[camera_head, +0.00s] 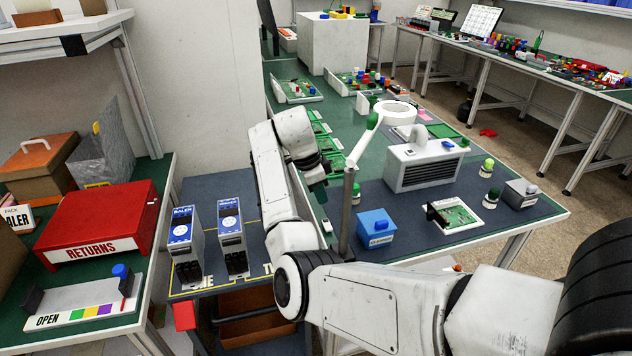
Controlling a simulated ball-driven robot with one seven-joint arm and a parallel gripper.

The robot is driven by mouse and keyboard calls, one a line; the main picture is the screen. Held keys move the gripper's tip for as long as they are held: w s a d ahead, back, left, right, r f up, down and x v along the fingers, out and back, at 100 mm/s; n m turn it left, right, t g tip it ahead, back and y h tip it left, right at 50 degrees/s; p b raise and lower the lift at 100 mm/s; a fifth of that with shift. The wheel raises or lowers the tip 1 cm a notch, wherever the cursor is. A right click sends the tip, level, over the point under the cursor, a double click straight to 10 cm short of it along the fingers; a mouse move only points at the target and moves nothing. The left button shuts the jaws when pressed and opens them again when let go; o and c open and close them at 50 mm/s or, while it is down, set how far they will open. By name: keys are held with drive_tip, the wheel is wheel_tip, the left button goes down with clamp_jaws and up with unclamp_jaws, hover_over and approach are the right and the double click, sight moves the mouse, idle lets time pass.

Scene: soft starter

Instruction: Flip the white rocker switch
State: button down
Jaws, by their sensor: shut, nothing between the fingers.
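Two upright grey soft starter units with blue faces stand on the dark mat left of my arm. The left unit (181,240) reads BALER; the right unit (232,236) has lettering too small to read. I cannot make out a white rocker switch for certain. A small white piece (327,226) lies near the table edge below my gripper; I cannot tell what it is. My gripper (318,190) points down, right of both units and apart from them. It is shut and empty, its tips small and dark in this view.
A red RETURNS box (101,223) and a tray marked OPEN (80,305) are at left. A blue box (377,228), a vented white case (425,165), a green circuit board (455,214) and a grey post (347,210) stand right of my gripper.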

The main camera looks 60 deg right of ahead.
sight(326, 220)
drive_tip(key=x, duration=0.5)
drive_tip(key=shift+w+a+f+p, duration=0.15)
drive_tip(key=shift+w+f+p, duration=0.05)
drive_tip(key=shift+f+p, duration=0.2)
drive_tip(key=shift+f, duration=0.7)
drive_tip(key=shift+f, duration=0.1)
drive_tip(key=shift+w+f, duration=0.1)
drive_tip(key=shift+f, duration=0.05)
drive_tip(key=shift+a, duration=0.1)
drive_tip(key=shift+s+a+r+p, duration=0.35)
drive_tip(key=shift+s+p, duration=0.2)
drive_tip(key=shift+p, duration=0.35)
